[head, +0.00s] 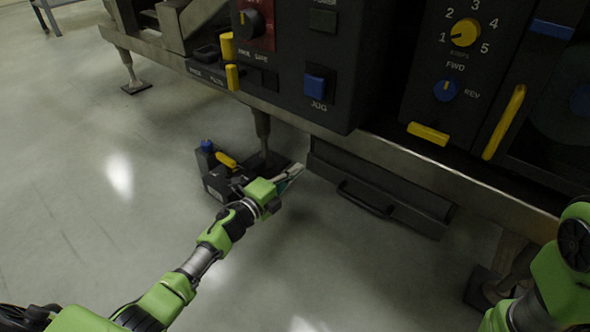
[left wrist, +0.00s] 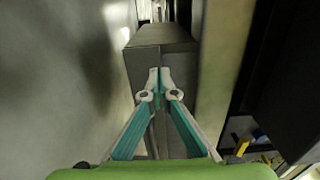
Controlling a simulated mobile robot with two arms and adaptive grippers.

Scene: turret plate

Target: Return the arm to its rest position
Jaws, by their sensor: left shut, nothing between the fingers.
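My left arm reaches in from the lower left in the head view. Its gripper (head: 291,173) is in front of the machine's lower edge, near the left end of a dark drawer. In the left wrist view the fingers of my left gripper (left wrist: 159,75) meet at the tips with nothing between them. My right arm shows at the right edge of the head view, bent, and its gripper is out of the frame.
The machine's panel (head: 325,60) with knobs and yellow handles overhangs the left arm. A dark drawer (head: 375,190) with a handle hangs below its rail. A dark box (head: 218,185) with blue and yellow parts stands behind the gripper. The floor (head: 90,200) at left is clear.

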